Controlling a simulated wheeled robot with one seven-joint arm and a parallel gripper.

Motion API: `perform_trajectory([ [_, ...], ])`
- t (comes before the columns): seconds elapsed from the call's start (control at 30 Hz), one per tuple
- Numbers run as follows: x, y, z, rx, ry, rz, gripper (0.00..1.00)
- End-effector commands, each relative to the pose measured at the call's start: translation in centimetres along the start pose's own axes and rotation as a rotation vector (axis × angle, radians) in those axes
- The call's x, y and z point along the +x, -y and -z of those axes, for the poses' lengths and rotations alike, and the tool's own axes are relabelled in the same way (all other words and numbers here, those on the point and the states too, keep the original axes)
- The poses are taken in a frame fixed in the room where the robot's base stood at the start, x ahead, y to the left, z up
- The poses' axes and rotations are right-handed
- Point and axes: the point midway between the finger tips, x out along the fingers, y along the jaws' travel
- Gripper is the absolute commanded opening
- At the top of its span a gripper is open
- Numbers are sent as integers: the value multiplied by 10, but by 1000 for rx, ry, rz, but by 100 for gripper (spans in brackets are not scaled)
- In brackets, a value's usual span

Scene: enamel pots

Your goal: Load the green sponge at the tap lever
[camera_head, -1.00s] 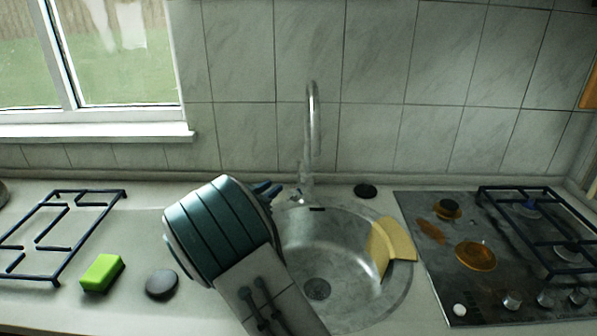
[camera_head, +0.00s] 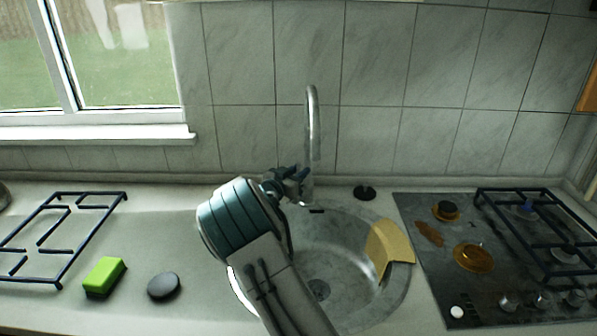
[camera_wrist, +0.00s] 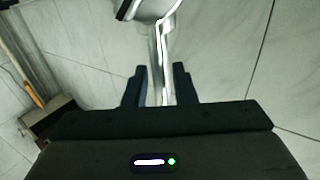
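The green sponge (camera_head: 104,275) lies on the counter at the lower left in the head view, on a dark underside, well away from my gripper. The chrome tap (camera_head: 314,125) rises behind the sink. My gripper (camera_head: 298,176) is at the foot of the tap, with its arm coming from below. In the wrist view, my two dark fingertips (camera_wrist: 161,82) stand apart, with the bright tap pipe (camera_wrist: 163,55) showing between them. I cannot tell whether they touch it. The tap lever is hidden or too small to make out behind my gripper.
A round steel sink (camera_head: 345,225) holds a yellow cloth-like piece (camera_head: 390,247) over its right rim. A dark round stone-like thing (camera_head: 164,286) lies beside the sponge. A stained hob (camera_head: 470,285) is at right, a loose blue grate (camera_head: 58,240) at left. A black plug (camera_head: 364,192) sits behind the sink.

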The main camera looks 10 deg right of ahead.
Motion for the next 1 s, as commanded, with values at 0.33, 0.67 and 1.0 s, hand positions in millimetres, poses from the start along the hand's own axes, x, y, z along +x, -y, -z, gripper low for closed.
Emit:
perform_trajectory([
  [0.33, 1, 0, 0, 0, 0, 1, 2],
  [0.67, -1, 1, -3, -1, -22, 1, 0],
  [1.0, -10, 1, -1, -1, -117, 2, 0],
])
